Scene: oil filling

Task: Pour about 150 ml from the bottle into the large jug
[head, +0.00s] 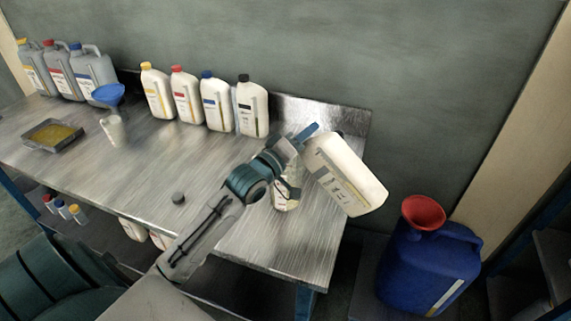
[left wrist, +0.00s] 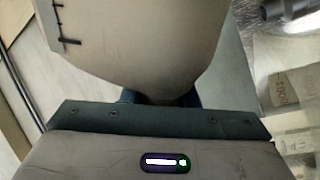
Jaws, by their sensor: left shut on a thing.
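My left gripper (head: 306,136) is shut on a white bottle (head: 348,178) at the right end of the bench. The bottle is held tilted above the bench, its label facing the camera. Its mouth is hidden in the head view, and no stream shows. A clear jug (head: 286,196) stands on the bench below the gripper, partly covered by my arm. In the left wrist view, the bottle (left wrist: 140,40) fills the top middle, and the jug (left wrist: 285,90) with printed scale marks shows at the right. My right gripper is not in view.
A black cap (head: 178,198) lies on the bench. Several white bottles (head: 188,96) and grey cans (head: 92,74) line the back. A blue funnel (head: 108,94) sits in a small container (head: 113,128) near a tray (head: 54,135). A blue canister (head: 425,265) with a red funnel (head: 423,212) stands right.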

